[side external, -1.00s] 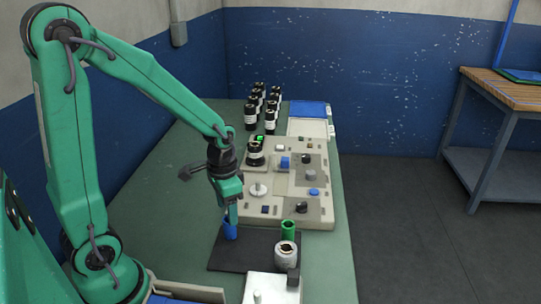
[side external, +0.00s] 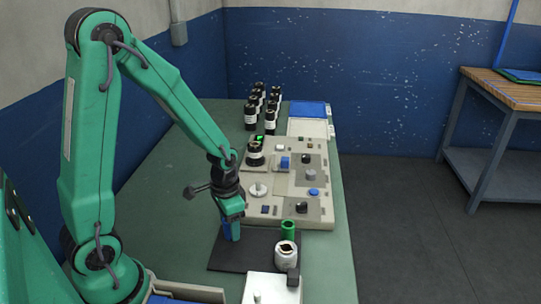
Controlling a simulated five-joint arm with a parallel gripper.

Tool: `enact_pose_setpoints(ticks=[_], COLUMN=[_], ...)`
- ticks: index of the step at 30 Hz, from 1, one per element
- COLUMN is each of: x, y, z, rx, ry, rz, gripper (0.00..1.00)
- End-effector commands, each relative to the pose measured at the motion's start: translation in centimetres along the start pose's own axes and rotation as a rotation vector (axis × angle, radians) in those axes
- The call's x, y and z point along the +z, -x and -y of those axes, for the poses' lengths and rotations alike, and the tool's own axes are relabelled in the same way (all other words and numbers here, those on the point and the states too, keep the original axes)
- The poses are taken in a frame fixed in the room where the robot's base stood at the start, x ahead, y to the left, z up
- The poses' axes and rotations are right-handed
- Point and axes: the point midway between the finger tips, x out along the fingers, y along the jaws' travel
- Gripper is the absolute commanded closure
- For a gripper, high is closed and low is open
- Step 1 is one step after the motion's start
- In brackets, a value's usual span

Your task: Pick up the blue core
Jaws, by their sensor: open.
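The blue core (side external: 226,229) stands upright on the black mat (side external: 222,257), near its left back part. My gripper (side external: 234,232) points down at the core, with its green fingers in front of and beside it, and hides much of it. The jaws are open. I cannot tell whether a finger touches the core.
On the mat a green core (side external: 288,229) and a white jar with a dark top (side external: 286,253) stand to the right. The beige machine (side external: 290,180) lies behind, with several black bottles (side external: 251,115) beyond. The green table (side external: 165,200) is bare at left.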

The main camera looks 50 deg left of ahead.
Motion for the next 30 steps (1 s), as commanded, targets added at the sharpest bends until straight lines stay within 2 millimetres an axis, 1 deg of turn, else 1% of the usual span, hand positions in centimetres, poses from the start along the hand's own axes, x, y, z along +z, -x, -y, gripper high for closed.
enact_pose_setpoints(ticks=[15, 17, 21, 23, 30], x=[0.00, 0.00, 0.00, 0.00, 0.00], y=[-0.08, -0.08, -0.08, -0.08, -0.07], z=[0.00, 0.00, 0.01, 0.00, 0.01], rx=[0.000, 0.000, 0.000, 0.000, 0.000], ry=[0.000, 0.000, 0.000, 0.000, 0.000], rz=[0.000, 0.000, 0.000, 0.000, 0.000], gripper=[0.42, 0.52, 0.79, 0.89, 0.90])
